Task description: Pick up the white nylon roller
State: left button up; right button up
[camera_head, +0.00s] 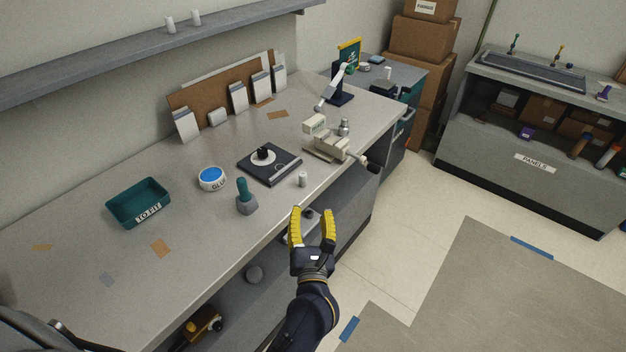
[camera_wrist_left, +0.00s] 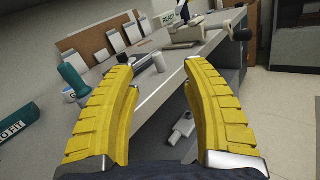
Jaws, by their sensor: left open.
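A small white cylinder, which looks like the white nylon roller (camera_head: 302,179), stands upright on the grey bench near its front edge. In the left wrist view the roller (camera_wrist_left: 159,62) shows ahead, between the fingertips. My left gripper (camera_head: 312,212) has yellow ribbed fingers, open and empty. In the head view it is in front of the bench edge, below the roller in the picture and apart from it. The open fingers (camera_wrist_left: 158,72) frame the left wrist view. My right gripper is in neither view.
Around the roller on the bench (camera_head: 75,272) are a black plate fixture (camera_head: 283,171), a vise-like device (camera_head: 338,149), a teal-handled tool (camera_head: 243,195), a glue tub (camera_head: 211,178) and a teal TO FIT tray (camera_head: 138,203). Similar white cylinders (camera_head: 170,25) stand on the wall shelf.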

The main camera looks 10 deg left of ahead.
pick_arm(q)
jog(key=n, duration=0.2)
jog(key=n+g, duration=0.1)
send_near(303, 178)
jog(key=shift+y, duration=0.3)
jog(key=x, duration=0.6)
jog(key=shift+w+d+r, duration=0.1)
jog(key=shift+d+r, duration=0.1)
jog(key=shift+r, duration=0.15)
jog(key=shift+f+x, duration=0.15)
jog(key=shift+x, duration=1.15)
jog(key=shift+f+x, duration=0.2)
jog(key=shift+x, duration=1.1)
jog(key=shift+c, duration=0.6)
grip_shut()
